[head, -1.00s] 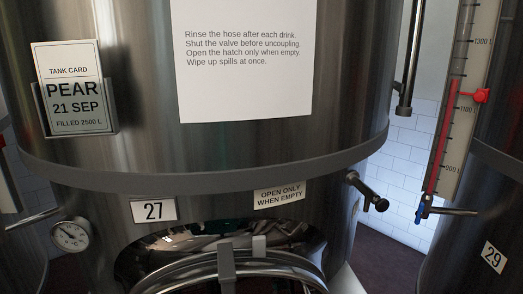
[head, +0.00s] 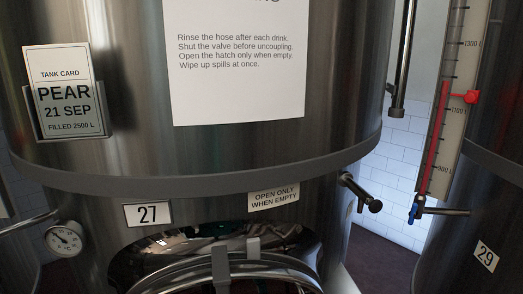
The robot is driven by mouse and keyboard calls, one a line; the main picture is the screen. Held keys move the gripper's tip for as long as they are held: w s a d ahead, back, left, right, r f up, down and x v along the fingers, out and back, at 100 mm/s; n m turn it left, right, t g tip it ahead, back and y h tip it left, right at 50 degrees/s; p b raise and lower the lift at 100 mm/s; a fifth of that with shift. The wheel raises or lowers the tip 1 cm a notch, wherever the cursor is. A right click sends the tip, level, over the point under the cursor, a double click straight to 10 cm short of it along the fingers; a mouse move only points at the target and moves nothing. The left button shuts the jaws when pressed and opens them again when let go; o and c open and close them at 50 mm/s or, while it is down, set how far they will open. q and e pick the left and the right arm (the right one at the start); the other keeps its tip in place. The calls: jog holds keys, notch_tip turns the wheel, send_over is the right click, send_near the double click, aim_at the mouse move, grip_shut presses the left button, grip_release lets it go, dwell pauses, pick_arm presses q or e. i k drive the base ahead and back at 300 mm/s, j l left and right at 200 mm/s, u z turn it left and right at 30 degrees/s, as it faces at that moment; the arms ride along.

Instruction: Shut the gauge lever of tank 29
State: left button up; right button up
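Tank 29 (head: 473,215) is a steel tank cut off by the right edge of the head view, with its number plate "29" (head: 486,256) low on it. Its level gauge (head: 456,95) is an upright scale with a red column and a red pointer (head: 464,97) a little above the 1100 mark. A small blue gauge lever (head: 416,209) sits at the gauge's lower end, beside a short metal pipe (head: 446,211) that runs to the tank. The lever looks roughly in line with the gauge tube. Neither of my grippers is in view.
Tank 27 (head: 120,166) fills the middle, with a tank card (head: 62,92), a notice (head: 236,90), a dial thermometer (head: 64,238) and a round hatch at its bottom. A small valve (head: 360,192) juts from its right side. A narrow gap with white tiles (head: 396,155) separates the tanks.

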aim_at(413, 214)
jog(key=i+j+z, duration=0.15)
jog(key=z, duration=1)
